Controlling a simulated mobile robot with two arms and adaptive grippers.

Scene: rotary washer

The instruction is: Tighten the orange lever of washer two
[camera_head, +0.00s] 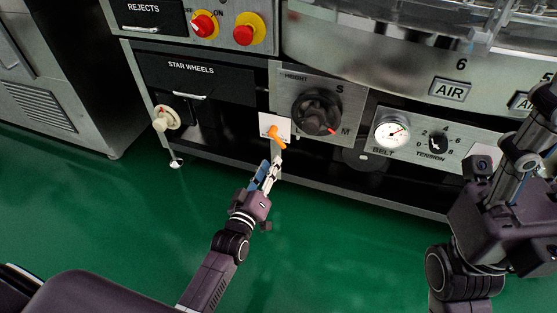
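The orange lever (274,134) sticks out from a small white plate (268,121) on the front of the washer, just left of the height dial. It tilts down to the right. My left gripper (270,168) reaches up from below, with its fingers a little below the lever's lower end. The fingers look slightly apart, with nothing seen between them; any contact with the lever is not clear. My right arm (505,200) is at the right edge; its fingertips are not clearly visible.
A black height dial (316,112), a belt gauge (392,132) and a tension knob (437,143) lie right of the lever. A white handwheel (166,118) is to the left. Red knobs (204,25) sit above. The green floor (130,210) in front is clear.

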